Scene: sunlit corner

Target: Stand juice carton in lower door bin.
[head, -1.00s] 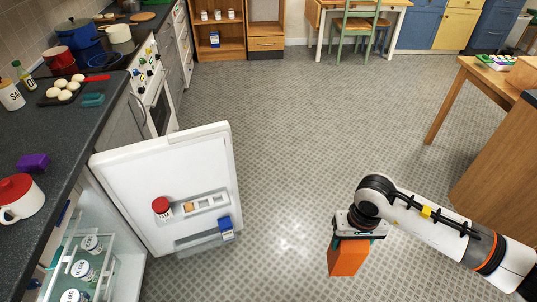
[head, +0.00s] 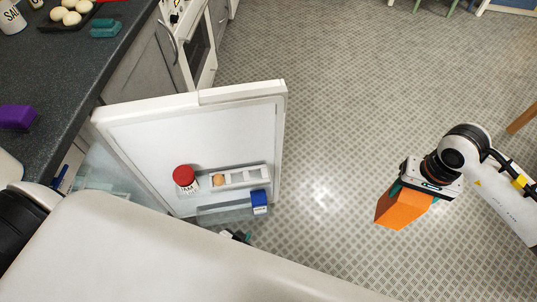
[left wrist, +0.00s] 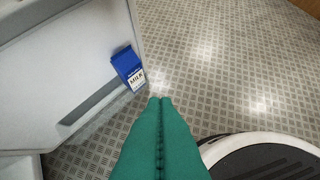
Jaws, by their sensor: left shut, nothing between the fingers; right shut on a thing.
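The orange juice carton (head: 399,209) hangs tilted over the open floor, gripped at its upper end by my right gripper (head: 416,193). The open fridge door (head: 190,135) stands left of it, with its inner side in view. The lower door bin (head: 218,213) is a pale, see-through shelf low on the door. A blue milk carton (head: 259,202) is at its right end. The left wrist view also shows the milk carton (left wrist: 130,68). My left gripper (left wrist: 160,101) is shut and empty in front of the door. In the head view it is mostly hidden behind my arm.
A jar with a red lid (head: 184,178) and an egg (head: 219,180) sit in the upper door rack (head: 245,177). The counter (head: 70,60) runs along the left. The floor (head: 330,130) between door and right arm is clear.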

